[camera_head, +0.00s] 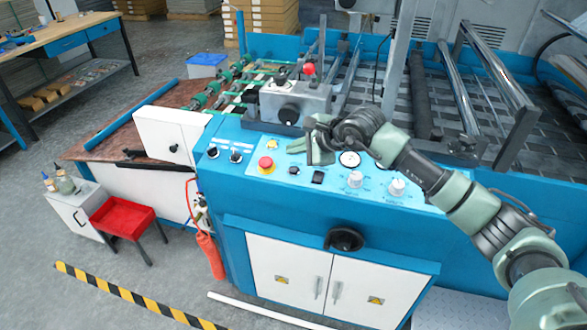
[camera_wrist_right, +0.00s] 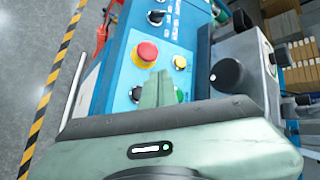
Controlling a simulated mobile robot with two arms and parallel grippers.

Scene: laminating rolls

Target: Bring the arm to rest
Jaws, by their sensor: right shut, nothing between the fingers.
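My right arm (camera_head: 470,208) comes in from the right in the head view and reaches over the blue machine's control panel (camera_head: 330,178). My right gripper (camera_head: 312,158) is shut and empty above the panel, right of the red emergency button (camera_head: 266,165). In the wrist view the closed fingers (camera_wrist_right: 157,90) point toward the panel, just below the red button (camera_wrist_right: 146,54) in the picture. I cannot tell whether the fingertips touch the panel. My left gripper is not in view.
A grey box with a black knob (camera_head: 289,113) and a red-topped lever (camera_head: 309,70) stand behind the gripper. Metal rollers (camera_head: 465,85) lie at the right. The floor there is mostly open.

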